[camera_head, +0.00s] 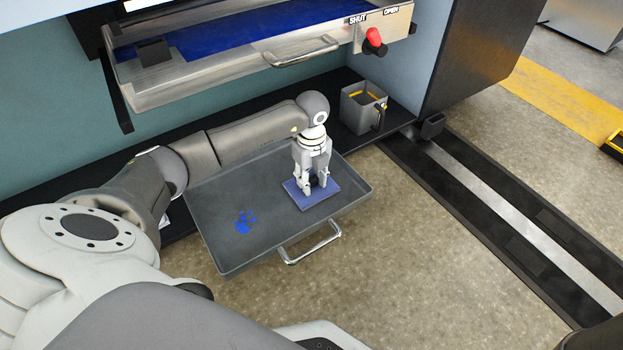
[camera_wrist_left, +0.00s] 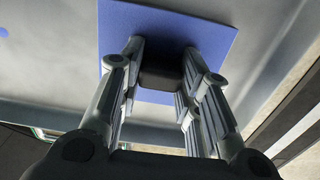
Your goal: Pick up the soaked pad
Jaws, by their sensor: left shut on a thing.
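The soaked pad (camera_head: 297,197) is a flat blue square with a small dark block on its top, at the right end of the grey drawer-like tray (camera_head: 215,190). It also shows in the left wrist view (camera_wrist_left: 165,20), beyond the fingers. My left gripper (camera_head: 315,184) points down over the pad and is shut on the dark block (camera_wrist_left: 163,77), with a finger on each side. I cannot tell whether the pad touches the tray floor. My right gripper is not in view.
Blue spots (camera_head: 245,221) lie on the tray floor left of the pad. A grey bin (camera_head: 358,112) with a dark tool stands behind the tray. An open metal drawer (camera_head: 230,72) with a red knob (camera_head: 374,38) by SHUT/OPEN labels hangs above. A floor rail (camera_head: 500,205) runs at right.

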